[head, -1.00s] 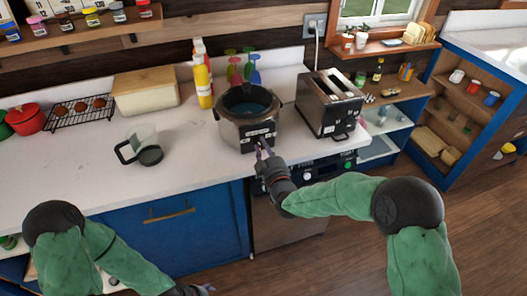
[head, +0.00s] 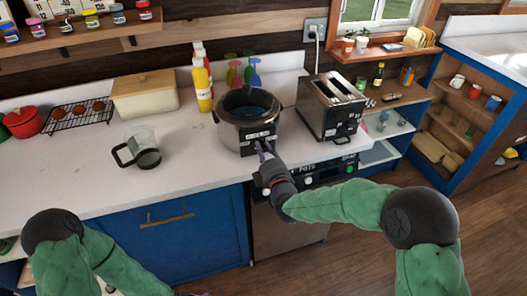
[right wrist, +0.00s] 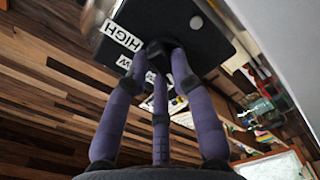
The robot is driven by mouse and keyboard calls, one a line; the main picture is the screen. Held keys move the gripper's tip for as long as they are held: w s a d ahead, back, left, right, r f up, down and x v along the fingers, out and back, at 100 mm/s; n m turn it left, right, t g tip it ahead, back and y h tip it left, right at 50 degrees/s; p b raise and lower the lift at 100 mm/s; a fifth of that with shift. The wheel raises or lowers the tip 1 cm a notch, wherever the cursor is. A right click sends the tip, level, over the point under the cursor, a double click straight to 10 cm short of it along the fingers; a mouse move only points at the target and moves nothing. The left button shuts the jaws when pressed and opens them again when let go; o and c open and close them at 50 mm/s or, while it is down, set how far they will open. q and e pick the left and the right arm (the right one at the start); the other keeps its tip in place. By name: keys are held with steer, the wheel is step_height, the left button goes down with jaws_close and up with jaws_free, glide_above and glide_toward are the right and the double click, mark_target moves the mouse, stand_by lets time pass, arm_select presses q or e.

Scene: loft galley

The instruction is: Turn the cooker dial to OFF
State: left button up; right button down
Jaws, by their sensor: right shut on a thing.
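The cooker (head: 236,126) is a round metal pot with dark liquid, standing on the counter's front edge. Its black front panel (head: 260,137) carries white labels. In the right wrist view the panel (right wrist: 195,25) shows a HIGH label (right wrist: 122,36) and a partly covered label ending in W. The black dial (right wrist: 158,54) is between my purple fingertips. My right gripper (head: 264,149) is shut on the dial, with its fingers around it. The fingers hide part of the dial, and I cannot read its pointer. My left arm is at the lower left; its gripper is out of view.
A toaster (head: 331,106) stands right of the cooker. A glass jug (head: 142,150) stands to the left, and bottles (head: 202,85) and coloured glasses (head: 251,72) stand behind. An appliance front with knobs (head: 318,177) lies below the counter. The counter between jug and cooker is clear.

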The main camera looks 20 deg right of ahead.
steer(key=shift+n, duration=0.5)
steer(key=c, duration=1)
jaws_free()
steer(key=shift+c, duration=0.2)
steer(key=s, duration=1.2)
steer(key=shift+d, duration=0.15)
